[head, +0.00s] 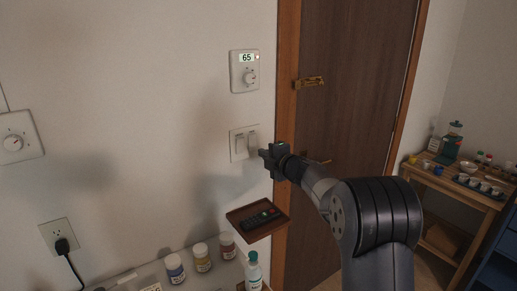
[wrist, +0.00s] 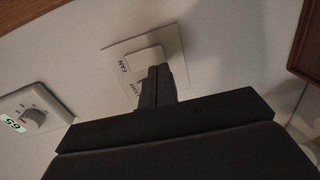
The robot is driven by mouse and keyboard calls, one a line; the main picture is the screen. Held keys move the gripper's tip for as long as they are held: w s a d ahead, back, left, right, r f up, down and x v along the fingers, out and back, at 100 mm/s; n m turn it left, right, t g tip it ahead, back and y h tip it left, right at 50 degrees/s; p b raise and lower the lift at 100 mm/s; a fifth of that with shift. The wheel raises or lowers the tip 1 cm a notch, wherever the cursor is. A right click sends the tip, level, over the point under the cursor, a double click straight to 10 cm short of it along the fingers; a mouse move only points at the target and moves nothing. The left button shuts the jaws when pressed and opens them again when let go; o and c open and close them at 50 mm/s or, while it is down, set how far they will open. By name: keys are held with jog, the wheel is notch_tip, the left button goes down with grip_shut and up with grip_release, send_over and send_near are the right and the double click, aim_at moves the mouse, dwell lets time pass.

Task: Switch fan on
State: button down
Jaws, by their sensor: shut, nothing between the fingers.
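A white double switch plate (head: 244,142) is on the wall left of the door. The second rocker, labelled LIGHT, is mostly hidden behind my gripper (wrist: 158,78). In the head view my gripper (head: 264,153) is shut and empty, at the right side of the plate, close to the right rocker. I cannot tell whether the fingertips touch the plate.
A dial with a green 65 display (head: 245,71) is above the switch. A small brown shelf (head: 240,233) with a remote is below. Bottles (head: 201,258) stand lower. The wooden door (head: 345,110) and a side table (head: 462,186) are to the right.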

aim_at(253, 149)
jog(key=shift+p+x, duration=0.5)
jog(key=shift+x, duration=1.35)
jog(key=shift+f, duration=0.1)
